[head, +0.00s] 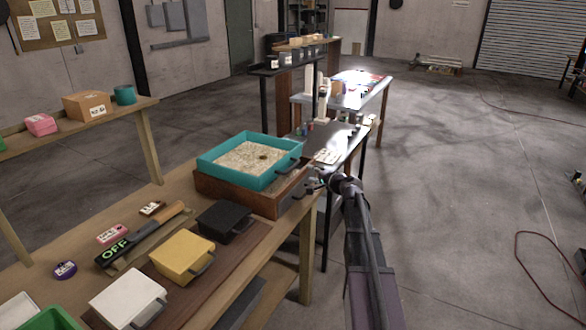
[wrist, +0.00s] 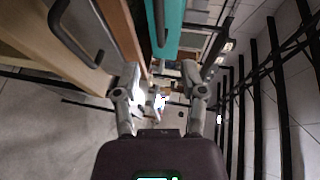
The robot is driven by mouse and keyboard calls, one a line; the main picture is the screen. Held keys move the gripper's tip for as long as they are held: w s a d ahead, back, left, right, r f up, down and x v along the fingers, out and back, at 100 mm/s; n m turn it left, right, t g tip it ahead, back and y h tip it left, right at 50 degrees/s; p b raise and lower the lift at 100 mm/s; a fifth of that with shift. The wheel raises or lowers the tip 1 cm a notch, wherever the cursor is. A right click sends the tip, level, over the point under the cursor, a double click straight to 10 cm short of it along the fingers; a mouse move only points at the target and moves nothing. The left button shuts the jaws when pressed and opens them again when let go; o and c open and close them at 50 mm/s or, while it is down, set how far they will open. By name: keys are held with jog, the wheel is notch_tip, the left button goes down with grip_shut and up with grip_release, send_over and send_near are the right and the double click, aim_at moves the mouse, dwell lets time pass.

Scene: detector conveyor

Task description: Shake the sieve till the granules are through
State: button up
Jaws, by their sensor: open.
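The sieve (head: 210,168) is a teal square tray with a dark handle on its right side. It sits on a brown wooden box (head: 232,199) on the bench. Pale granules (head: 243,159) cover its floor, with a small dark patch near the middle. Its teal wall also shows in the wrist view (wrist: 172,22), at the top. My gripper (head: 320,185) is just right of the box, near the handle and apart from it as far as I can tell. In the wrist view my gripper (wrist: 163,82) has its fingers spread with nothing between them. The sieve's underside is hidden.
Black (head: 225,220), yellow (head: 181,254) and white (head: 125,297) handled trays stand along the bench front. A bar marked OFF (head: 115,250) lies behind them. Another table (head: 345,92) stands farther back. The floor (head: 470,190) at right is largely open, with a red cable.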

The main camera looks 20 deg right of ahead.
aim_at(293, 165)
jog(key=b+x, duration=0.2)
jog(key=x, duration=1)
jog(key=shift+s, duration=0.1)
grip_shut()
